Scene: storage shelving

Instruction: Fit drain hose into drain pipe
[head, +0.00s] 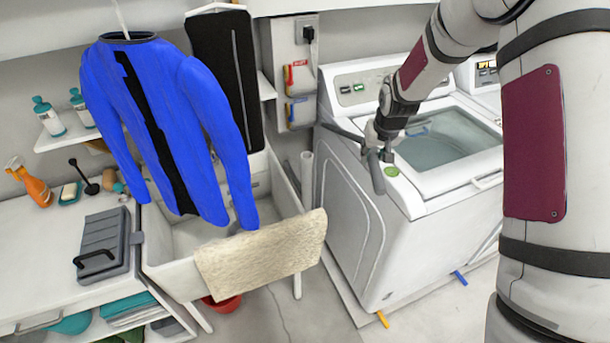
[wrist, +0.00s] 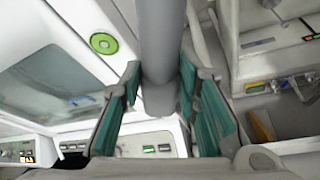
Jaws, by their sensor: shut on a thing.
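My gripper (head: 382,142) is above the left front part of the washing machine's top. It is shut on the grey drain hose (head: 377,178), whose one end hangs down below the fingers; another grey length (head: 342,131) runs out to the left. In the wrist view the hose (wrist: 161,40) lies between the two green-padded fingers (wrist: 160,85). The drain pipe (head: 307,172) looks like a pale grey upright tube between the sink and the washer, left of the hose and apart from it. Its lower part is hidden.
The white washer (head: 350,225) has its lid area at right. A sink (head: 165,275) with a beige towel (head: 262,255) over its front stands left of the pipe. A blue jacket (head: 160,125) hangs above the sink. A wall box (head: 292,75) with coloured valves is behind the pipe.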

